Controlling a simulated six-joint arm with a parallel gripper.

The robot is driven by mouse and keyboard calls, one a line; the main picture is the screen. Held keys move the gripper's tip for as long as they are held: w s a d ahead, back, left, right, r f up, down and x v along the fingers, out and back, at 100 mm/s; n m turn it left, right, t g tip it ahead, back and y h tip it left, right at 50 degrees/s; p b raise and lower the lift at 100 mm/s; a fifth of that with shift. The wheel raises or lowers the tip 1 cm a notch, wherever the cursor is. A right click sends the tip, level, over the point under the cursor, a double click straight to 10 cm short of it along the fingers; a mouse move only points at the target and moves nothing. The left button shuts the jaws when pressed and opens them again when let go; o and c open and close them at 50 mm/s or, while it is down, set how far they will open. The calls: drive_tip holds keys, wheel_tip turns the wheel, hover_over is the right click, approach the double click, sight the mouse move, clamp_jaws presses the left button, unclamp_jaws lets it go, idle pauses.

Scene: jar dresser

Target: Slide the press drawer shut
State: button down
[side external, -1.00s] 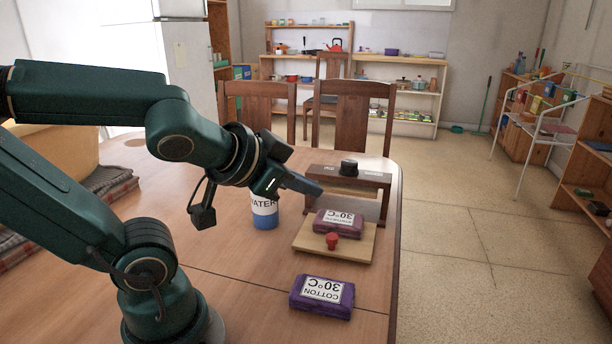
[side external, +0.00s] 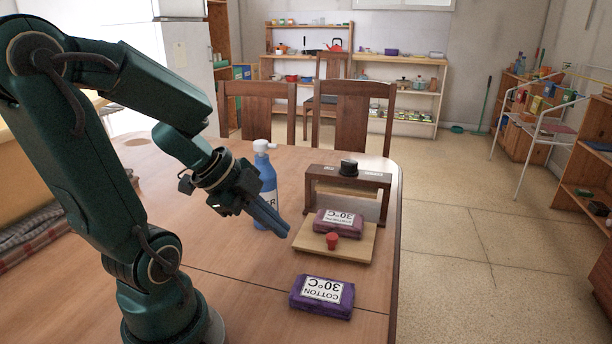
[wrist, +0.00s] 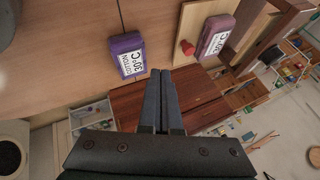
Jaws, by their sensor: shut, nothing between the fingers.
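The press (side external: 318,183) is a brown wooden frame with a black knob on top, standing near the table's right end. Its drawer (side external: 350,252), a pale wooden board with a red knob (side external: 333,240) at the front, sticks out toward the camera. A maroon packet labelled 30°C (side external: 341,222) lies on the drawer. My gripper (side external: 284,232) is shut and empty, its fingers pointing down just left of the drawer in the side view; contact cannot be told. In the wrist view the fingertips (wrist: 160,74) appear apart from the red knob (wrist: 187,47).
A purple COTTON packet (side external: 322,296) lies on the table (side external: 240,310) in front of the drawer. A blue WATER spray bottle (side external: 264,185) stands behind my gripper, left of the press. Chairs (side external: 352,120) stand beyond the table; its right edge is close to the drawer.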

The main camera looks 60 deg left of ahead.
sight(333, 223)
drive_tip(key=shift+x, duration=4.85)
drive_tip(key=shift+w+a+f, duration=0.1)
drive_tip(key=shift+w+a, duration=0.45)
drive_tip(key=shift+w, duration=0.35)
drive_tip(key=shift+w+a+f, duration=0.1)
drive_tip(key=shift+w+a, duration=0.45)
drive_tip(key=shift+w, duration=0.35)
drive_tip(key=shift+w, duration=0.1)
drive_tip(key=w+a, duration=0.5)
drive_tip(key=shift+w+a, duration=0.15)
drive_tip(key=shift+a, duration=0.15)
drive_tip(key=shift+d, duration=0.1)
